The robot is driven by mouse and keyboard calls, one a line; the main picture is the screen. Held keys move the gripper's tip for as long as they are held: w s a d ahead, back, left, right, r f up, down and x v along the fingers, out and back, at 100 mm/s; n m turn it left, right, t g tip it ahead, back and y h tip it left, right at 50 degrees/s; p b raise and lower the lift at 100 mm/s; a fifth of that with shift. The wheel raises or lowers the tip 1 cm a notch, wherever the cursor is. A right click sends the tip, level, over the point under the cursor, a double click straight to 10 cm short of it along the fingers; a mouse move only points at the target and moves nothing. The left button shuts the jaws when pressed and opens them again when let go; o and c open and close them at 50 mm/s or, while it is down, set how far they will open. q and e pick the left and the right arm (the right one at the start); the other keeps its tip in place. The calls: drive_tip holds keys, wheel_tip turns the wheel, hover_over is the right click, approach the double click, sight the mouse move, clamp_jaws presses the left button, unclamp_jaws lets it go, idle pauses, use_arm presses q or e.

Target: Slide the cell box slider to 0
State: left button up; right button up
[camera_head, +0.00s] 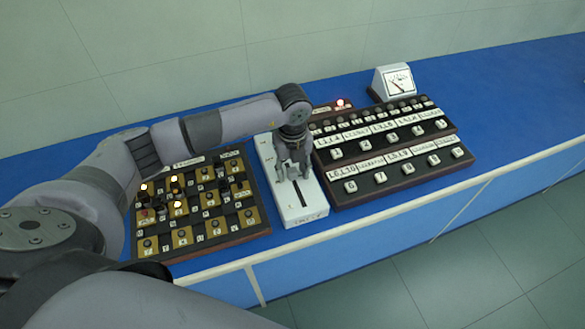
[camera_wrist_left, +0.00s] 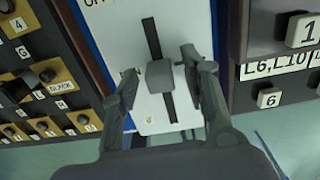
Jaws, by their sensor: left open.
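The cell box (camera_head: 303,208) is a narrow white box on the blue bench, between two dark panels. It also shows in the left wrist view (camera_wrist_left: 111,28), with a long black slot. Its slider (camera_wrist_left: 160,76) is a grey block partway along the slot. My left gripper (camera_wrist_left: 157,82) is open, with its two fingers on either side of the slider; a gap shows on the left, and I cannot tell whether the right finger touches it. In the head view my left gripper (camera_head: 293,176) points down over the box and hides the slider. My right gripper is not in view.
A board with black and tan squares and several lit lamps (camera_head: 200,205) stands close on the left. A stepped panel of labelled keys (camera_head: 390,150) stands close on the right. A white meter (camera_head: 395,83) is behind it. The bench's front edge is near the box.

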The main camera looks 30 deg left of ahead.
use_arm(q)
clamp_jaws()
idle(0.4)
idle(0.4)
